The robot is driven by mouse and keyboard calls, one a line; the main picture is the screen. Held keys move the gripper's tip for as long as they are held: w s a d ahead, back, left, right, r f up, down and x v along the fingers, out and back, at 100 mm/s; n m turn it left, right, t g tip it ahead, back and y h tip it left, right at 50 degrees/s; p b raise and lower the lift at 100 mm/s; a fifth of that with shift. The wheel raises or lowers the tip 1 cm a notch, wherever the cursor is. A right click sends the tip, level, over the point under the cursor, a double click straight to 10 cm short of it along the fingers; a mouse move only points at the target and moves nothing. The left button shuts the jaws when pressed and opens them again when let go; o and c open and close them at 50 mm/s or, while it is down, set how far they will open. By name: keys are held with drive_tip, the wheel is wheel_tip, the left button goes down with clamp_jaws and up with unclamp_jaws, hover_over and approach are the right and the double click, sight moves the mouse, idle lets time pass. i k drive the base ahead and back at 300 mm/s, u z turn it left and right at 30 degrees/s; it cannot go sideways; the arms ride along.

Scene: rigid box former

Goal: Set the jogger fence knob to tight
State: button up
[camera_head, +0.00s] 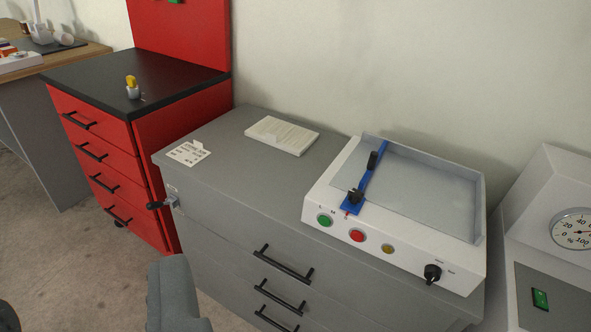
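The jogger (395,235) is a white, shallow-tray machine on top of the grey drawer cabinet, right of centre. A blue fence (368,180) runs across the left part of its tray. A black knob (356,195) sits at the fence's near end, with a small red mark beside it; its setting is too small to read. A second black piece (373,160) is farther up the fence. A black rotary dial (432,273) with tiny unreadable labels is on the right of the front face. I cannot make out my gripper; nothing visible touches the jogger.
The jogger front has green (325,220), red (357,235) and yellow (387,249) buttons. A paper stack (282,135) and printed card (188,153) lie on the grey cabinet (225,135). A red cabinet (165,125) stands left, a gauge machine (555,200) right. A grey shape (175,295) rises at the bottom.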

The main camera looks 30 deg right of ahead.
sight(356, 197)
drive_tip(key=z, duration=0.05)
drive_tip(key=i, duration=0.95)
drive_tip(key=z, duration=0.55)
